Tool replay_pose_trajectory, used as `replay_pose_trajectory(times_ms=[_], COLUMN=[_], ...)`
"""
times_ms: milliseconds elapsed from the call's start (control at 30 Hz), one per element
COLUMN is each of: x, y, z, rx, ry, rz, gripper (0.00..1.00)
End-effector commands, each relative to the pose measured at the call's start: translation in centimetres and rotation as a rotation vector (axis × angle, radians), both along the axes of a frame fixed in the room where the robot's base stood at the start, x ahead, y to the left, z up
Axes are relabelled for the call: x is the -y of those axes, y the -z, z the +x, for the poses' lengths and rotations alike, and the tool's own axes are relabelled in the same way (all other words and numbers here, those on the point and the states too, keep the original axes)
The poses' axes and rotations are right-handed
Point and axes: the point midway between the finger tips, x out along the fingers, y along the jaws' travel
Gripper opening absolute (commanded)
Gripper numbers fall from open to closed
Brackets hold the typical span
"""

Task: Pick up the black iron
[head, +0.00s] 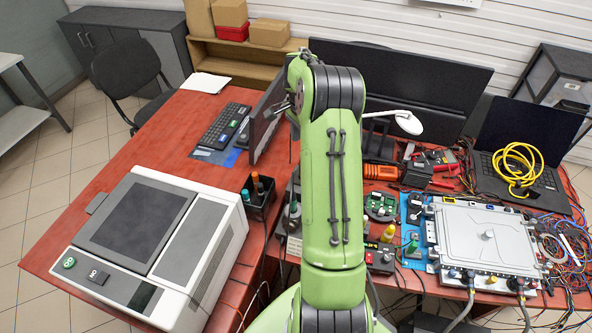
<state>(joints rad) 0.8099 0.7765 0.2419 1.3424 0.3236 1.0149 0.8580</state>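I cannot make out the black iron for certain; it may be hidden behind my green arm or too small to tell among the dark tools on the red desk (120,165). My gripper (283,107) shows only as a small grey piece at the left of the arm's far end. It is in front of a thin dark screen (268,120), seen nearly edge-on. Its fingers are too small to tell open from shut, and nothing clear shows in them.
A white boxy machine (160,250) stands at the left front. A black holder (261,206) with bottles is left of my arm. A keyboard (226,124) lies behind it. At right are a grey metal case (485,240), cables and a laptop with a yellow coil (517,165).

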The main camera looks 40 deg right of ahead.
Motion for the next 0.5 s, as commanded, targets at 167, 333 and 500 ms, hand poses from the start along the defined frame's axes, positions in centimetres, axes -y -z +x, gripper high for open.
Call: replay_pose_trajectory(times_ms=[167,333,500], x=[-0.1,-0.1,0.2], y=[4.7,6.9,9.8], z=[-0.1,0.0,-0.2], rx=[-0.002,0.0,-0.002], ry=[-0.002,-0.004,-0.004], rz=[0.004,0.001,0.004], gripper=[0.51,0.51,0.51])
